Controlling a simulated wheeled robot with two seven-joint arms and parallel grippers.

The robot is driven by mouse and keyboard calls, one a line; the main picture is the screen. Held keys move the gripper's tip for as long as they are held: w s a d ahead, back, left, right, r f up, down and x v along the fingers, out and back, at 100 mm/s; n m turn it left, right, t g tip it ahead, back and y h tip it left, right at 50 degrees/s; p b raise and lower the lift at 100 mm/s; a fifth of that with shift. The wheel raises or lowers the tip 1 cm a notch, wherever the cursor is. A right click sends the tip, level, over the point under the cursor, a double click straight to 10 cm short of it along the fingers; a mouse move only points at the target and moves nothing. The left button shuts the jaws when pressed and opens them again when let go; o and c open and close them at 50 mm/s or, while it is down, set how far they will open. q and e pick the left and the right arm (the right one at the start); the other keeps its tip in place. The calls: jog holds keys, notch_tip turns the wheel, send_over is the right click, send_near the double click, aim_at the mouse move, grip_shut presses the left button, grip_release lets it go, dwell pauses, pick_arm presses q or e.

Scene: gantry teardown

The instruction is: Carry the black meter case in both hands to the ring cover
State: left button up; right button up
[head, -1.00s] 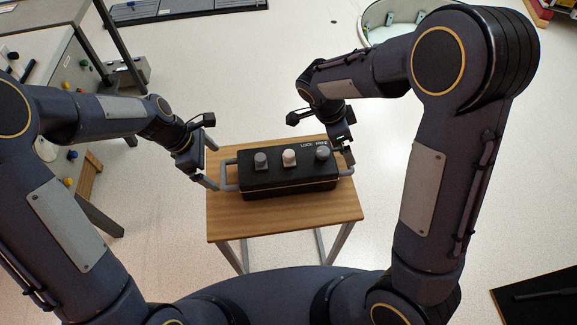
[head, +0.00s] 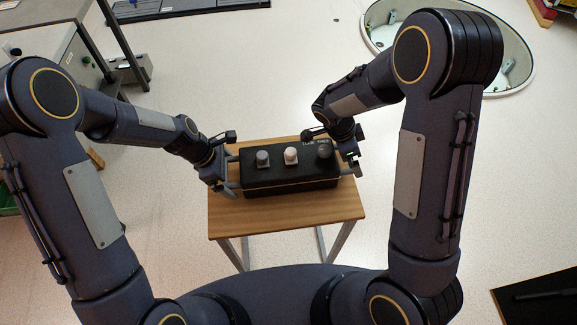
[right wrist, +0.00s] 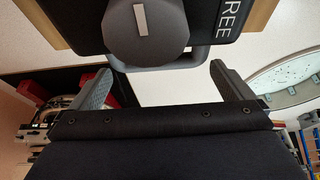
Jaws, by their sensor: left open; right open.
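The black meter case (head: 290,180) sits on a small wooden-topped table (head: 290,216), with several knobs on its top. My left gripper (head: 232,187) is open at the case's left end, where it largely hides the handle. My right gripper (head: 352,168) is open at the right end. In the right wrist view, the case's grey end handle (right wrist: 165,66) lies between the tips of my spread right fingers (right wrist: 160,72), not gripped. A large round white ring (head: 513,78), perhaps the ring cover, is on the floor at upper right, partly hidden by my right arm.
A workbench (head: 50,30) stands at the upper left. A dark mat (head: 540,297) lies on the floor at lower right, and a dark panel (head: 190,8) at the top. The pale floor between the table and the ring is clear.

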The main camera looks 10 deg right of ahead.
pick_arm(q)
jog(key=c, duration=1)
pick_arm(e)
jog(key=c, duration=1)
pick_arm(q)
jog(key=shift+o, duration=0.2)
pick_arm(e)
jog(key=shift+o, duration=0.2)
pick_arm(q)
jog(key=shift+r, duration=0.1)
pick_arm(e)
jog(key=shift+r, duration=0.15)
pick_arm(q)
notch_tip(320, 180, up, 5)
jog(key=p, duration=0.5)
pick_arm(e)
notch_tip(320, 180, up, 5)
jog(key=shift+f, duration=0.1)
jog(key=shift+c, duration=0.2)
pick_arm(q)
jog(key=shift+w, duration=0.1)
pick_arm(e)
jog(key=shift+w, duration=0.15)
